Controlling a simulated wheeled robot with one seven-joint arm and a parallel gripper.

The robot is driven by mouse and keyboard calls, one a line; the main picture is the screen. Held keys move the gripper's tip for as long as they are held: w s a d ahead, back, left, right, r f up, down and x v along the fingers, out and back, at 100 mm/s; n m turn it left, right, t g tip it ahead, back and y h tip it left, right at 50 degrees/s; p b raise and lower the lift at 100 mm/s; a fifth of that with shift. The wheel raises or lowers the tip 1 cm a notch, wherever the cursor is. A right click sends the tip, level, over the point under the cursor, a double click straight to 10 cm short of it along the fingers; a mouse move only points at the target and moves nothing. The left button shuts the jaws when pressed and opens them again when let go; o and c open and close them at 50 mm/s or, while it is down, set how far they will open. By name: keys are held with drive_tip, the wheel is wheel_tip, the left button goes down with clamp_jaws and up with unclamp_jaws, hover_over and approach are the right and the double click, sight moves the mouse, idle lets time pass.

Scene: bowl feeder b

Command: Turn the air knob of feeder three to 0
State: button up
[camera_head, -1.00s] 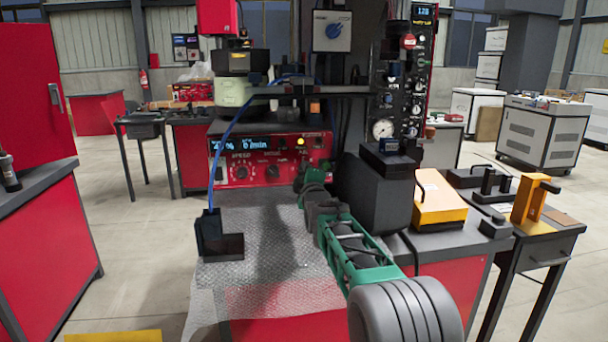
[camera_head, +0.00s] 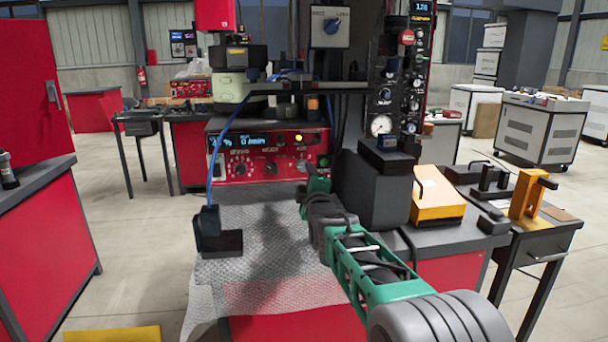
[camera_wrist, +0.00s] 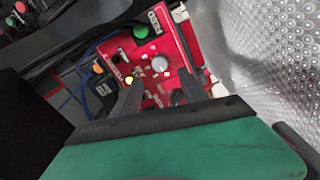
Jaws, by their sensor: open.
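The red feeder control panel (camera_head: 255,183) stands at the back of the worktop, with a row of knobs under a blue display (camera_head: 239,142). The display's flow figure looks like 0 l/min. The air knob (camera_head: 302,165) is the rightmost of the row. In the wrist view it is a round grey knob (camera_wrist: 160,64) beside a lit yellow lamp (camera_wrist: 128,79) and a green button (camera_wrist: 141,32). My gripper (camera_wrist: 160,92) is open and empty; its dark fingers point at the panel, apart, with the knob showing beyond the gap. The knob's pointer is too small to read.
A black bracket (camera_head: 218,240) with a blue hose stands on the textured metal sheet (camera_head: 270,240) in front of the panel. A dark block (camera_head: 376,192) and gauge column (camera_head: 405,80) stand close to the right of my arm. An orange box (camera_head: 437,203) lies farther right.

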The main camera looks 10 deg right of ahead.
drive_tip(key=shift+s, duration=0.25)
